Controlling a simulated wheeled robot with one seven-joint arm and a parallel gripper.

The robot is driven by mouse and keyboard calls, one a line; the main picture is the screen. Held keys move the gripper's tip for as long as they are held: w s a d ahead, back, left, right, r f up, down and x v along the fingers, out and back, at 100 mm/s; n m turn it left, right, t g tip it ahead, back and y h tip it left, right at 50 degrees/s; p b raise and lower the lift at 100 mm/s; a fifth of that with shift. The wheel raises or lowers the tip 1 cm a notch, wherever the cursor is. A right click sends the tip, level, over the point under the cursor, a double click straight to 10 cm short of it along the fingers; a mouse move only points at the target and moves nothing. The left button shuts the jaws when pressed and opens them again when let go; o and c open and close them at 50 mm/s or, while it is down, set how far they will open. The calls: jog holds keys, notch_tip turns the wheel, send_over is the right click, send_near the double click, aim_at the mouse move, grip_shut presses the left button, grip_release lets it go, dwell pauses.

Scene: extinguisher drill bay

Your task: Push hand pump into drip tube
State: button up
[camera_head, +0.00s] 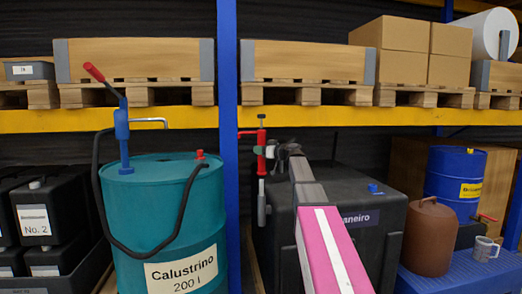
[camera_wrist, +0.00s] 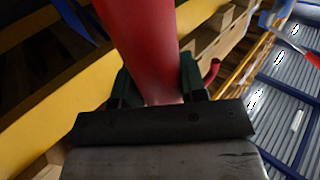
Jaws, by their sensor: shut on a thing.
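The hand pump (camera_head: 262,138) is red, with a dark T-shaped handle on top and a short red spout to the left. It hangs upright at the left of the black tank. In the wrist view its red barrel (camera_wrist: 143,40) fills the upper middle. My gripper (camera_head: 269,157) is shut on the barrel, with a dark green finger on each side in the wrist view (camera_wrist: 155,92).
The black tank (camera_head: 378,238) stands behind my arm, with a blue cap on top. A blue rack post (camera_head: 228,90) is close on the left, then a teal drum (camera_head: 165,220) with a blue pump and black hose.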

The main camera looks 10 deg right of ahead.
aim_at(261, 166)
jog(key=shift+f, duration=4.05)
dwell(4.0)
